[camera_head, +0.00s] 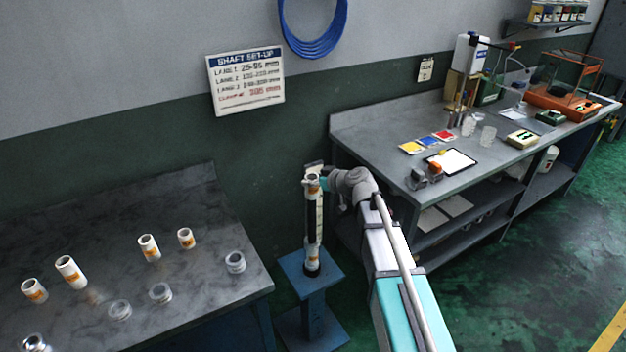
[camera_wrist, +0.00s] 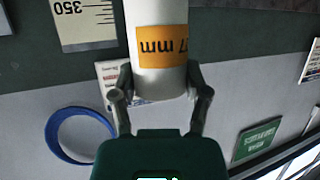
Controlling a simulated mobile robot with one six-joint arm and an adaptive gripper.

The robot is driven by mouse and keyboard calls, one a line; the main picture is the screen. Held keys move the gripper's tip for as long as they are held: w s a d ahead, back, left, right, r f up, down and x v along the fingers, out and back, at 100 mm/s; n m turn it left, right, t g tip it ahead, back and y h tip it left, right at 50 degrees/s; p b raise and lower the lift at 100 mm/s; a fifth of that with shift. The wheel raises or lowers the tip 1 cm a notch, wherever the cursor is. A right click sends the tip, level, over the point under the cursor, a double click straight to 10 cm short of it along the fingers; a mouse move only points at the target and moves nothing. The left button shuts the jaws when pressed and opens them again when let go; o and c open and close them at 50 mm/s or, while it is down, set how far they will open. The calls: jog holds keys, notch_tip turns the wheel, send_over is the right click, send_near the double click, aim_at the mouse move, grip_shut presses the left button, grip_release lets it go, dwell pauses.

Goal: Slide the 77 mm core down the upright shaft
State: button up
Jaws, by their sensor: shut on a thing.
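My gripper (camera_wrist: 160,84) is shut on a white tubular core (camera_wrist: 160,20) in the wrist view. The core's orange label reads upside down, with "7 mm" showing. In the head view my gripper (camera_head: 322,183) is at the top of the upright shaft (camera_head: 306,222), which stands on a blue pedestal (camera_head: 326,284). The held core (camera_head: 313,181) is small there and partly covered by the gripper. Whether the shaft's tip is inside its bore cannot be told. A pale scale strip stands beside the shaft, and its 350 mark (camera_wrist: 85,15) shows in the wrist view.
A dark metal table (camera_head: 200,220) at left carries several white cores with orange labels and some clear rings. A grey workbench (camera_head: 385,155) stands to the right. A wall sign (camera_head: 245,82) and a blue hose coil (camera_head: 313,45) hang behind.

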aim_at(315, 225)
jog(key=shift+f+b, duration=9.55)
jog(key=shift+f, duration=0.1)
jog(key=o, duration=1.2)
jog(key=shift+r, duration=0.15)
notch_tip(315, 225, up, 19)
jog(key=p, duration=1.9)
jog(key=shift+r+p, duration=0.2)
jog(key=shift+p, duration=0.15)
jog(key=shift+s, duration=0.1)
